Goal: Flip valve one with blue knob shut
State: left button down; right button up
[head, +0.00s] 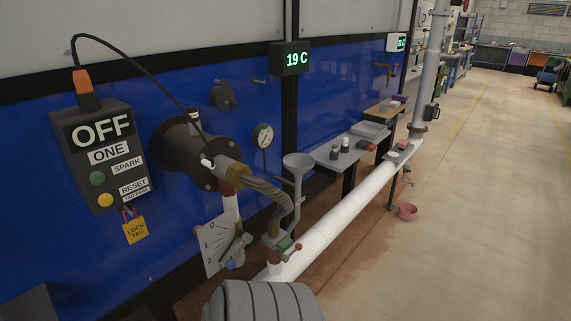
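A small blue knob (230,265) shows at the lower end of a grey lever (240,248). The lever stands beside a tilted pale plate (215,240) marked 0, 1 and 2. It slants down to the left, and its lower end is near the plate's lower right edge, past the 2 side. I cannot tell the exact mark it points at. The sign on the dark box (99,157) reads OFF and ONE. Neither of my grippers can be made out in the head view.
A green block (284,243) and a red knob (298,247) sit close right of the lever. A funnel (298,162), braided hose (268,190) and round gauge (263,135) are above. A white pipe (340,217) runs to the back right. Open floor (450,230) lies right.

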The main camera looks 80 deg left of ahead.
aim_at(247, 238)
jog(key=i, duration=0.55)
jog(key=u, duration=2.45)
